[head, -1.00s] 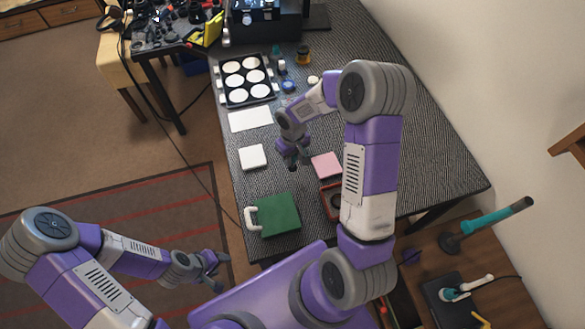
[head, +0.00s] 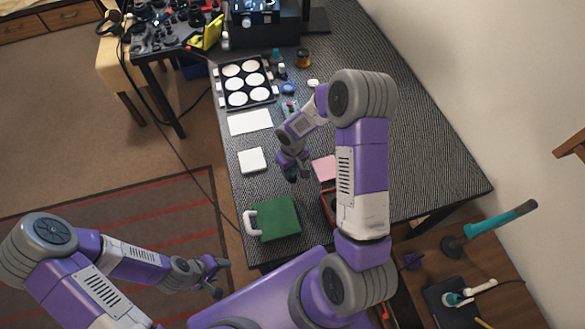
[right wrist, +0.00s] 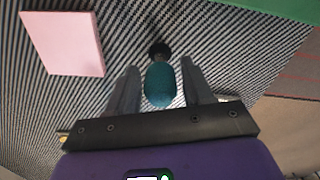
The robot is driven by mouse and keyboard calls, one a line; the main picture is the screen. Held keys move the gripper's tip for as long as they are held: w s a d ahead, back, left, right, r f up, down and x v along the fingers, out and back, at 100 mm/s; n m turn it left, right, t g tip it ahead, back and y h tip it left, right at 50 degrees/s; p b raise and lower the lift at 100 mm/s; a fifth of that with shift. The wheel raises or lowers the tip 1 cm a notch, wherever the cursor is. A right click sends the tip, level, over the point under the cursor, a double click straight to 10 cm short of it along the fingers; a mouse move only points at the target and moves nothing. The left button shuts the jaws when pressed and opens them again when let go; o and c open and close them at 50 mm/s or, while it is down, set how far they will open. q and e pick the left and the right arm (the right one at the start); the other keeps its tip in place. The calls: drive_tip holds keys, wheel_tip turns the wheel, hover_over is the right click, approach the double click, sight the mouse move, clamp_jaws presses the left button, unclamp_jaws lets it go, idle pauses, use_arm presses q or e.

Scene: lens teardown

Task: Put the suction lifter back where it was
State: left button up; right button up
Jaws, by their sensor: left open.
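The suction lifter (right wrist: 160,86) has a teal rounded handle and a black round cup at its far end. In the right wrist view it sits between the two fingers of my right gripper (right wrist: 160,80), which is shut on the handle. In the head view my right gripper (head: 293,170) is over the striped table, between the white pad and the pink pad; the lifter is mostly hidden there. Whether its cup touches the table I cannot tell. My left gripper (head: 218,275) is open and empty, off the table's left side over the floor.
The pink pad (head: 324,167) lies just right of my right gripper; it also shows in the right wrist view (right wrist: 65,43). A white pad (head: 251,160), a green case (head: 277,219), a red-rimmed tray (head: 327,205), partly hidden, and a black tray with white discs (head: 260,97) are nearby. The table's right side is clear.

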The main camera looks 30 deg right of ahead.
drive_tip(key=shift+o, duration=0.3)
drive_tip(key=shift+r, duration=0.25)
wheel_tip(320, 180, up, 12)
drive_tip(key=p, duration=0.2)
drive_tip(key=shift+p, duration=0.35)
